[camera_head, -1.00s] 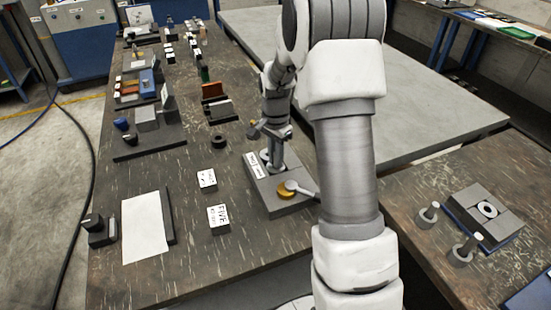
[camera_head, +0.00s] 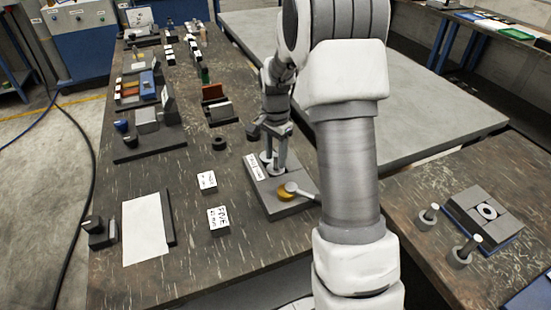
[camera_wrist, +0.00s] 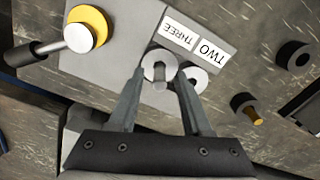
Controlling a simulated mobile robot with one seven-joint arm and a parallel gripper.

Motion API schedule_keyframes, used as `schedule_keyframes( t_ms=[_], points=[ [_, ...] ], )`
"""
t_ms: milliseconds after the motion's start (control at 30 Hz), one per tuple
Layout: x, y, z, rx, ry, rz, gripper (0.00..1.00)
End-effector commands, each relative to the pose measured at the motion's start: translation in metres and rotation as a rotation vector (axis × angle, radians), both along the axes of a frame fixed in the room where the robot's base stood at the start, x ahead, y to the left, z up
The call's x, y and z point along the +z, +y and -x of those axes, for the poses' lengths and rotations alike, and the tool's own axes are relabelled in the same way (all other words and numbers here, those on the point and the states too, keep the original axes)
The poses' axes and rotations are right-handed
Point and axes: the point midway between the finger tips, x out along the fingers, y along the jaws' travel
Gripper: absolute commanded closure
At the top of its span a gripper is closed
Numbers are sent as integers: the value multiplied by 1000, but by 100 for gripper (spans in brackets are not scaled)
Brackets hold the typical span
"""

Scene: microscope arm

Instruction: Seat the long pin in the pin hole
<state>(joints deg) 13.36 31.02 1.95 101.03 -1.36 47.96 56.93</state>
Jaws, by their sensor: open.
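My gripper (camera_wrist: 160,76) is open, with its two fingers apart over the labelled end of a grey block (camera_wrist: 125,35). In the head view, my gripper (camera_head: 273,160) is low over the same block (camera_head: 280,207). Between the fingertips is a pale ring (camera_wrist: 152,58) with a grey pin-like piece (camera_wrist: 160,84) at its middle. A second pale ring (camera_wrist: 196,74) is beside it, near the right finger. Labels reading THREE (camera_wrist: 179,28) and TWO (camera_wrist: 211,51) are next to the rings. Whether the pin-like piece is the long pin, and how deep it sits, I cannot tell.
A yellow disc with a lever (camera_wrist: 88,28) is on the block's other end. A dark ring (camera_wrist: 293,55) and dark cylinder with a brass end (camera_wrist: 243,103) are nearby. On the right table, two pins in collars (camera_head: 428,214) (camera_head: 461,254) stand by a holed block (camera_head: 487,211).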

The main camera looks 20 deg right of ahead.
Motion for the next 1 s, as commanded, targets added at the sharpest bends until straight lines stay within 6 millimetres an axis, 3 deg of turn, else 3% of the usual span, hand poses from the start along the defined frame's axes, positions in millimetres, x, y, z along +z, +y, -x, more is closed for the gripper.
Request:
schedule_keyframes(
  t_ms=[300, 667, 833, 1000],
  points=[
    [71, 0, -1, 0, -4, 2, 51],
    [111, 3, 4, 20, -9, 2, 51],
    [142, 18, 25, 138, -62, 15, 51],
    [179, 39, 63, 321, -135, 41, 51]
  ],
)
